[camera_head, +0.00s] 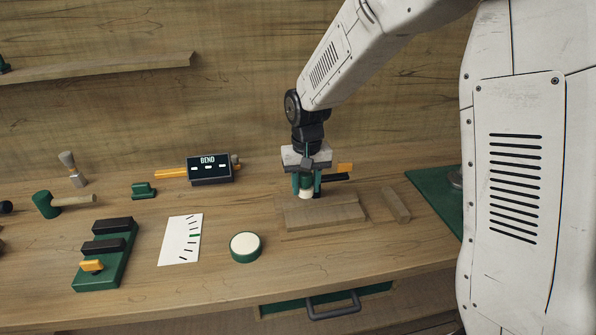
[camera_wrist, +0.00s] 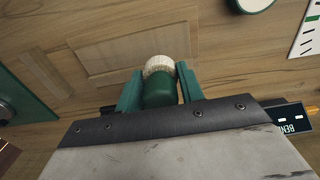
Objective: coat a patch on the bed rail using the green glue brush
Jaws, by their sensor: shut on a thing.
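My gripper (camera_head: 306,186) is shut on the green glue brush. The brush's green handle (camera_wrist: 159,88) sits between the two green fingers in the wrist view, with its cream bristle end (camera_wrist: 159,66) pointing away from my wrist. In the head view the bristles (camera_head: 305,194) point down at the back part of a low wooden piece (camera_head: 325,213), which looks like the bed rail. This wood also shows in the wrist view (camera_wrist: 125,48). I cannot tell whether the bristles touch it. No coated patch is clearly visible; the wood under the brush is partly hidden.
A round green pot with a cream top (camera_head: 246,247) stands left of the wood. A white marked card (camera_head: 180,240), a green stand with black blocks (camera_head: 105,257), a BEND box (camera_head: 211,170) and a mallet (camera_head: 47,204) lie further left. A loose wooden strip (camera_head: 396,205) and a green mat (camera_head: 432,196) are right.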

